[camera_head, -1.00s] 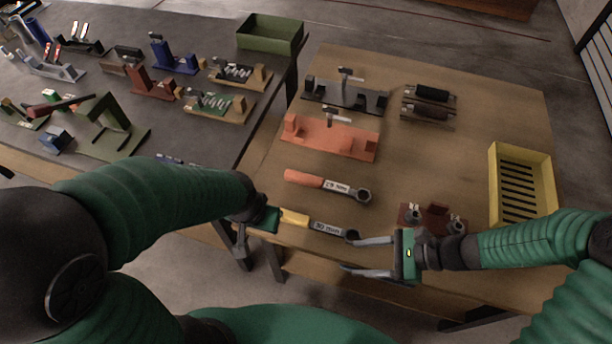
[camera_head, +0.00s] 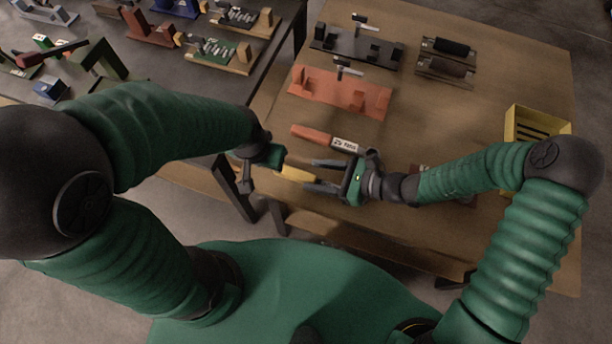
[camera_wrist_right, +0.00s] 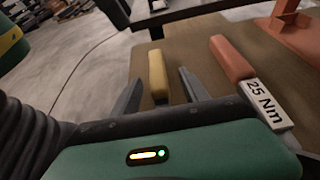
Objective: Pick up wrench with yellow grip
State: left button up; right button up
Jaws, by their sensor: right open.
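The wrench with the yellow grip (camera_head: 297,173) lies on the wooden table near its front edge. In the right wrist view its yellow grip (camera_wrist_right: 158,76) shows between the two fingers, and the rest is hidden behind my gripper. My right gripper (camera_head: 317,174) is open over the wrench, with a finger on each side of the grip; it also shows in the wrist view (camera_wrist_right: 160,92). I cannot tell whether the fingers touch it. My left gripper (camera_head: 246,172) is at the table's front left edge, left of the yellow grip; its fingers are too unclear to judge.
An orange-grip wrench (camera_head: 311,133) marked 25 Nm lies just behind, close to my right gripper. An orange fixture (camera_head: 340,92) and a black fixture (camera_head: 355,46) stand farther back. A yellow crate (camera_head: 511,125) is at the right, partly behind my right arm.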

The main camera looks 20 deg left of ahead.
aim_at(311, 178)
jog(key=shift+s+a+f, duration=0.15)
jog(key=shift+a+f, duration=0.3)
jog(key=shift+a, duration=0.15)
jog(key=shift+s+a+f, duration=0.15)
jog(key=shift+a+f, duration=0.3)
jog(key=shift+a, duration=0.15)
jog(key=shift+w+a+f, duration=0.15)
jog(key=shift+a+f, duration=0.05)
grip_shut()
